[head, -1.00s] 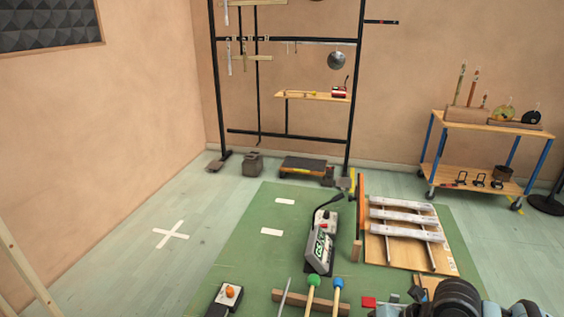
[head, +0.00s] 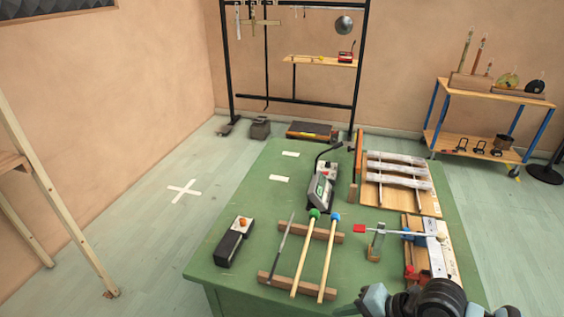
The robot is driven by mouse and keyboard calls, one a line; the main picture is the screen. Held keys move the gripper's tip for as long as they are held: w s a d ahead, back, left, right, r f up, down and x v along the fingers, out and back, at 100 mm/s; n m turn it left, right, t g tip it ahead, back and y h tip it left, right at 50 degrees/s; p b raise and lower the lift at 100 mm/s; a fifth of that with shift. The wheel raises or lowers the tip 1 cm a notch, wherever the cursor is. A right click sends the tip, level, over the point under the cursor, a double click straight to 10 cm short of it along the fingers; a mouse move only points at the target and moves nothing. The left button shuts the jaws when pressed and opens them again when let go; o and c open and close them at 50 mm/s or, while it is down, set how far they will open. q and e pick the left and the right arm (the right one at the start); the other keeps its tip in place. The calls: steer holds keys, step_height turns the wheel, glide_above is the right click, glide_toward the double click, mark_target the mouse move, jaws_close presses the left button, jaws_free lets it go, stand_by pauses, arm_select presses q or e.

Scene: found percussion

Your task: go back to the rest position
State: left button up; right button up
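Part of my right arm (head: 435,299), dark rounded joints with a grey-blue casing, shows at the bottom right in the head view, near the front right of the green table (head: 235,195). Its fingertips do not show. My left arm and gripper are out of view. On the table two mallets, one with a green head (head: 314,213) and one with a blue head (head: 334,217), and a thin grey rod (head: 283,242) lie across wooden bars.
A black box with an orange knob (head: 234,242) is at the table's left. A grey device (head: 319,192), metal bars on a board (head: 397,170) and a small clamp stand (head: 376,243) stand right. Behind are a black rack (head: 361,70) and a trolley (head: 487,91). Left floor is mostly clear.

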steer(key=s+a+f+m+t+p, duration=0.15)
steer(key=s+f+m+t, duration=0.25)
steer(key=s+f+m, duration=0.7)
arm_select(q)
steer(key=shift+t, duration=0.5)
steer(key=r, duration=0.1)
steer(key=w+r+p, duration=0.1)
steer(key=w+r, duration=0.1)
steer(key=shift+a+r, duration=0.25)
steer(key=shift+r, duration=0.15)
arm_select(e)
steer(key=s+d+f+m+t+h, duration=0.1)
steer(key=s+d+f+m+h, duration=0.2)
steer(key=s+m, duration=0.9)
steer(key=d+m+h, duration=0.2)
steer(key=d+m, duration=0.1)
steer(key=d, duration=0.1)
steer(key=shift+d+f+t+h, duration=0.15)
steer(key=shift+d+t+h, duration=0.15)
steer(key=shift+d+t, duration=0.1)
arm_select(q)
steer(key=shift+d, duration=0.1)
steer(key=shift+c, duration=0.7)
arm_select(e)
steer(key=shift+o, duration=0.3)
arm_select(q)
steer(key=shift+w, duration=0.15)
arm_select(e)
steer(key=shift+s+d, duration=0.1)
steer(key=shift+s, duration=0.05)
